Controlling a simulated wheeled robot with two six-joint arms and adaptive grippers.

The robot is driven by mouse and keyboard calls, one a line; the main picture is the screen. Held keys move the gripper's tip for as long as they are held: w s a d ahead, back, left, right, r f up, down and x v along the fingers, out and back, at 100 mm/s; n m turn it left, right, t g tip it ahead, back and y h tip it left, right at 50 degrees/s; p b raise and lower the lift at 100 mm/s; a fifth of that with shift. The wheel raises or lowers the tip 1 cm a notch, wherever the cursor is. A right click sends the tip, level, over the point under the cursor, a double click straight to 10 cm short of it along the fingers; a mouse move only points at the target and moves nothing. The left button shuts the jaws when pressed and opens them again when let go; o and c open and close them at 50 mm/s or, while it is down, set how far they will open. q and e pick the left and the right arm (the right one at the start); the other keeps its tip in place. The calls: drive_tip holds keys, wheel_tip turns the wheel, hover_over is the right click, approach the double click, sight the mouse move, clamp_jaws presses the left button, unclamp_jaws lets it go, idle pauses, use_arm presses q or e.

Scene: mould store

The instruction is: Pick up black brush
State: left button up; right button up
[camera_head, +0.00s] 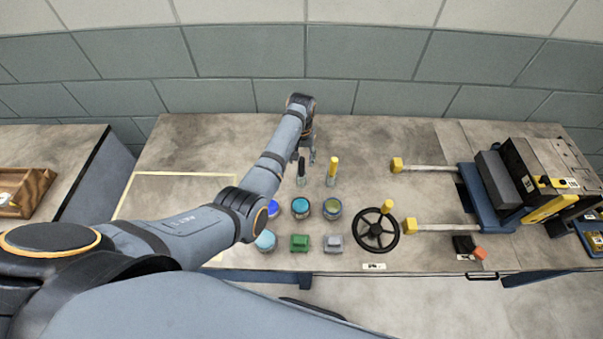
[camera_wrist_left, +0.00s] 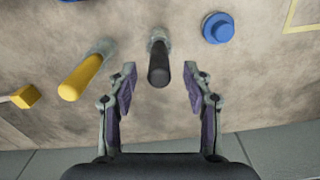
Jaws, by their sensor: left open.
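The black brush (camera_head: 301,172) stands on the worktop, its dark handle upward. In the left wrist view the black brush (camera_wrist_left: 159,66) lies between the two fingers, with a gap on each side. My left gripper (camera_head: 307,153) is open and empty just behind the brush; its spread fingers (camera_wrist_left: 160,78) show in the wrist view. A similar yellow-handled brush (camera_head: 332,172) stands to the right in the head view and left of the fingers in the wrist view. My right gripper is not in view.
A black handwheel (camera_head: 376,238) and a clamp-like machine (camera_head: 490,185) stand to the right. A wooden tray (camera_head: 38,183) is at far left. The worktop behind is clear.

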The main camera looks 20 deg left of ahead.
sight(301, 164)
use_arm(q)
wheel_tip(301, 164, down, 4)
drive_tip(key=shift+w+r, duration=0.1)
drive_tip(key=shift+r, duration=0.05)
clamp_jaws()
drive_tip(key=shift+r, duration=0.1)
wheel_tip(301, 164, up, 10)
drive_tip(key=shift+f+b, duration=0.1)
drive_tip(key=shift+b, duration=0.25)
idle(0.4)
